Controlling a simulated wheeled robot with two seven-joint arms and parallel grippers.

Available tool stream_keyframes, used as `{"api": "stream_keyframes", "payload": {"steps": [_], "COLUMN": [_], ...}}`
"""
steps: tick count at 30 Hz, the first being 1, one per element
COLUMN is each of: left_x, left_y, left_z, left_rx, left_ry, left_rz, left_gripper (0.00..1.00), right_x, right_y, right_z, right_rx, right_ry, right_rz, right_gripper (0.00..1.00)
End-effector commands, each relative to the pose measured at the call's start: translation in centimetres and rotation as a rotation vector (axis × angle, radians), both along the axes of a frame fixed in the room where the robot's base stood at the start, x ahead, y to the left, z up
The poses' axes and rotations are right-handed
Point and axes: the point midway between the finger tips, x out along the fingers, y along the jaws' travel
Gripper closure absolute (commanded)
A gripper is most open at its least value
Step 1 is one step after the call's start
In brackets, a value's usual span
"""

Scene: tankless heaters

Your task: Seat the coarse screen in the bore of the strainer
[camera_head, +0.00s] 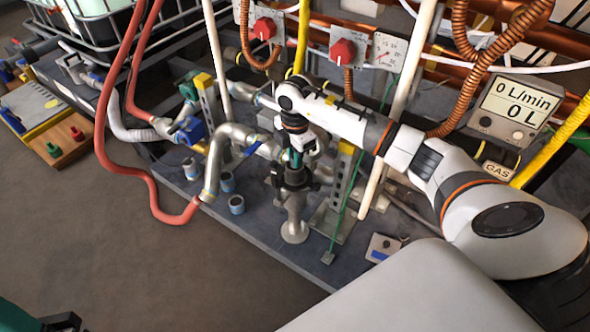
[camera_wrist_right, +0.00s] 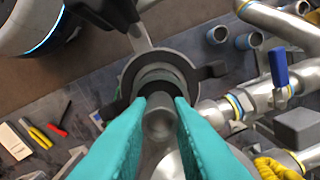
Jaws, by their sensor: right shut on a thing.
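My right gripper (camera_head: 295,160) points down over the upright strainer (camera_head: 293,185) in the head view. In the right wrist view its teal fingers (camera_wrist_right: 158,112) are shut on a grey cylindrical piece, the coarse screen (camera_wrist_right: 160,122). The strainer's dark round mouth (camera_wrist_right: 128,80) lies just beyond the fingertips, and the screen appears in line with it. The fingers hide part of the screen, so I cannot tell how far it is inside the bore. My left gripper is not clearly seen.
Steel pipes (camera_head: 228,140) with a blue-handled valve (camera_wrist_right: 279,68) run close beside the strainer. Short pipe stubs (camera_head: 237,205) stand on the dark base plate. A slotted metal post (camera_head: 340,178) stands to the right. A red hose (camera_head: 130,165) loops at left, and the floor in front is clear.

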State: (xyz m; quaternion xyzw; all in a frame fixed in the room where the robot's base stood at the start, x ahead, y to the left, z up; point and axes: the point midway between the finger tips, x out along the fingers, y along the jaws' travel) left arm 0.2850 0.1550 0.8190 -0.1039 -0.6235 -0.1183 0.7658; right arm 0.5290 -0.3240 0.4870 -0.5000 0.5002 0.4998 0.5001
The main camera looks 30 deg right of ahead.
Motion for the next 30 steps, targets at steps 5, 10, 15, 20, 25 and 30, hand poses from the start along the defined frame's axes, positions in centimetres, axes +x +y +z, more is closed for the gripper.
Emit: {"api": "stream_keyframes", "payload": {"steps": [5,10,15,20,25,30], "left_x": [0.0,0.0,0.0,0.0,0.1,0.1], "left_y": [0.0,0.0,0.0,0.0,0.0,0.0], "left_z": [-1.4,-2.3,-2.1,-2.2,-2.2,-2.2], "left_rx": [0.000,0.001,0.001,0.001,0.001,0.001], "left_ry": [0.001,0.002,0.003,0.003,0.003,0.004], "left_rz": [0.000,0.000,0.000,0.000,0.000,0.000], "left_gripper": [0.54,0.54,0.54,0.54,0.54,0.54], "right_x": [-0.1,0.0,0.0,0.0,0.0,0.0], "right_y": [0.1,0.0,0.0,0.0,0.0,0.0], "right_z": [-2.8,-5.0,-4.9,-5.1,-5.2,-5.2], "right_rx": [0.001,0.001,0.000,0.000,0.000,0.000], "right_ry": [0.002,0.000,-0.001,0.000,0.000,0.000], "right_rz": [0.001,0.000,0.000,0.000,0.001,0.001], "right_gripper": [1.00,1.00,1.00,1.00,0.62,0.60]}}
